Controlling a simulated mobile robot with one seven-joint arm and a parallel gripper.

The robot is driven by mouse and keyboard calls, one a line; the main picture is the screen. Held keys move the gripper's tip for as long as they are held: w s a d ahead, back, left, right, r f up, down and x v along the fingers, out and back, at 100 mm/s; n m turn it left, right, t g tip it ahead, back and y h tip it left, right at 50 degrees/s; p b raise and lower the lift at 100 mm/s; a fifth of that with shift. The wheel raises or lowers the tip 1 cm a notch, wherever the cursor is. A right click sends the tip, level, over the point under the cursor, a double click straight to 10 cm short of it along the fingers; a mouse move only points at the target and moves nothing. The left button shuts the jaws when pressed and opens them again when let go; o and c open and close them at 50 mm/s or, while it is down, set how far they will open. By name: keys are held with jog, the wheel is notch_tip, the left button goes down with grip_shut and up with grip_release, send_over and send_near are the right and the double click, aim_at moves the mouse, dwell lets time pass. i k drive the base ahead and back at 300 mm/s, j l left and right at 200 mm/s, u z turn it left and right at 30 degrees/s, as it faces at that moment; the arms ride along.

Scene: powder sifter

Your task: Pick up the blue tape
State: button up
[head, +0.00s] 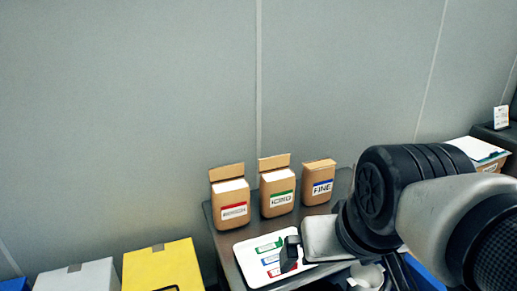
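A white tray (247,272) lies on the dark table and holds short coloured strips. The blue tape (271,259) looks like the middle strip, below a green one (268,246) and above a red one (275,272). My gripper (290,254) reaches in from the right over the tray, with a dark finger at the right ends of the strips. It partly hides the tray's right side. I cannot tell whether it touches the blue tape or whether its fingers are apart.
Three brown pouches stand along the table's back: red-labelled (232,212), green-labelled (277,198) and blue-labelled "FINE" (319,187). A yellow box (160,266) and a white box (80,277) are at lower left. My arm covers the table's right side. A grey wall stands behind.

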aim_at(268, 260)
jog(key=i+l+u, duration=0.1)
jog(key=i, duration=0.45)
jog(key=i+l+u, duration=0.1)
jog(key=l+u, duration=0.15)
jog(key=i+l+u, duration=0.1)
jog(key=l+u, duration=0.15)
